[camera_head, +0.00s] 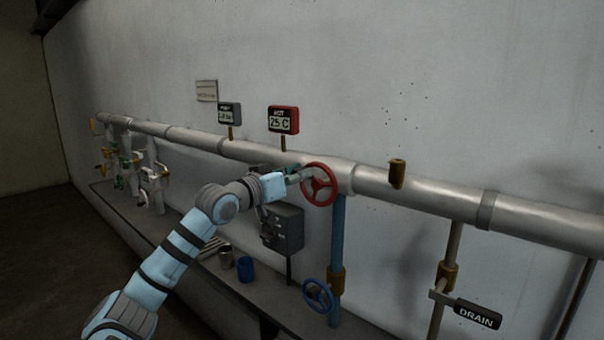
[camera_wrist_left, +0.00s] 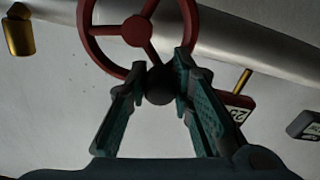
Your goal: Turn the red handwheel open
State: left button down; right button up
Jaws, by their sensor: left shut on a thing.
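The red handwheel (camera_head: 319,184) sits on the large grey pipe, above a blue vertical pipe, right of centre in the head view. In the left wrist view the wheel (camera_wrist_left: 136,30) fills the top, with its red hub and spokes showing. My right gripper is not in view.
The large grey pipe (camera_head: 420,192) runs along the wall. A red display (camera_head: 283,120) reads 25 C. A blue handwheel (camera_head: 318,296) is lower, with a DRAIN tag (camera_head: 477,314) to the right.

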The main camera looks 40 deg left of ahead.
pick_arm(q)
jog(key=shift+a+f, duration=0.1)
jog(key=c, duration=1.4)
grip_release()
notch_tip(320, 180, up, 10)
jog(key=shift+w, duration=0.1)
jog(key=shift+a, duration=0.1)
